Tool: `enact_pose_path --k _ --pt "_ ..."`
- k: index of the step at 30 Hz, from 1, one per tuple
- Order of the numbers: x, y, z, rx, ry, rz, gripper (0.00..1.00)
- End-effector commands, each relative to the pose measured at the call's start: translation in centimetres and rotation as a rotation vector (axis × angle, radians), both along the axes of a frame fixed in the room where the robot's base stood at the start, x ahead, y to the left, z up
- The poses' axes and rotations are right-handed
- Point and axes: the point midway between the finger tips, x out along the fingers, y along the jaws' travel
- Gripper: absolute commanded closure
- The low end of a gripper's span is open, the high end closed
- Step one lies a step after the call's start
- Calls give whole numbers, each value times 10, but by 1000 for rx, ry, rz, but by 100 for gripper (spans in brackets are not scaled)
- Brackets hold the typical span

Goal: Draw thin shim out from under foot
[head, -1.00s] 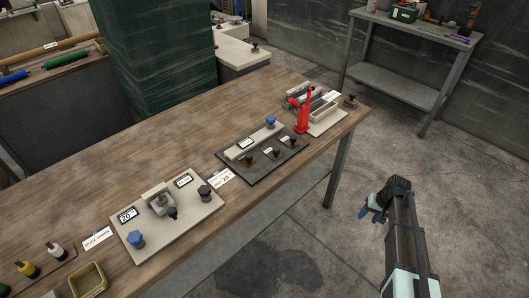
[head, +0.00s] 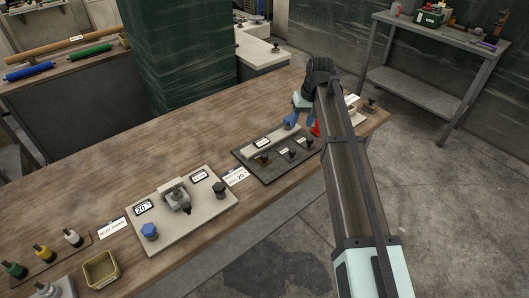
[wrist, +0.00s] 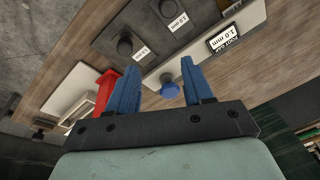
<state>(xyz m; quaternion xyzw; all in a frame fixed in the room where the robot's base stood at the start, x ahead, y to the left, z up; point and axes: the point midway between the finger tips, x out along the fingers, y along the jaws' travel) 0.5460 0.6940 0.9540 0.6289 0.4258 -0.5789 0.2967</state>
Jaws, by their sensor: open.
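My gripper (head: 302,115) is open and empty, above the right end of the workbench. In the wrist view its two blue fingers (wrist: 158,75) stand apart, with a blue knob (wrist: 170,90) lying between them in the picture, not gripped. The knob sits at the end of a pale bar on a dark plate (head: 270,173). Several dark knobs with small labels stand on that plate, one of them (wrist: 125,47) in the wrist view. A red upright tool (wrist: 105,88) is left of the fingers there. I cannot make out a thin shim or which part is the foot.
A pale plate (head: 160,223) with a blue knob, a grey block and a dark knob lies left of the dark plate. A green pillar (head: 180,60) rises behind the bench. Bare wood (head: 110,185) lies between.

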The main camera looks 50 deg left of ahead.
Motion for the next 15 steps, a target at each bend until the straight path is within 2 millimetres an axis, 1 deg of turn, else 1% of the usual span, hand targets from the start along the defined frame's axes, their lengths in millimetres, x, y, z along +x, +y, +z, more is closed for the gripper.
enact_pose_path --k 1,3,6,10,12,15 --pt "-25 9 8 -28 -5 24 49" --pt "-53 17 17 -69 -12 46 49" --pt "-87 25 28 -118 -23 71 49" --pt "-118 31 39 -163 -35 90 49" --pt "-128 31 42 -179 -39 96 49" --pt "-135 33 44 -190 -43 100 49"
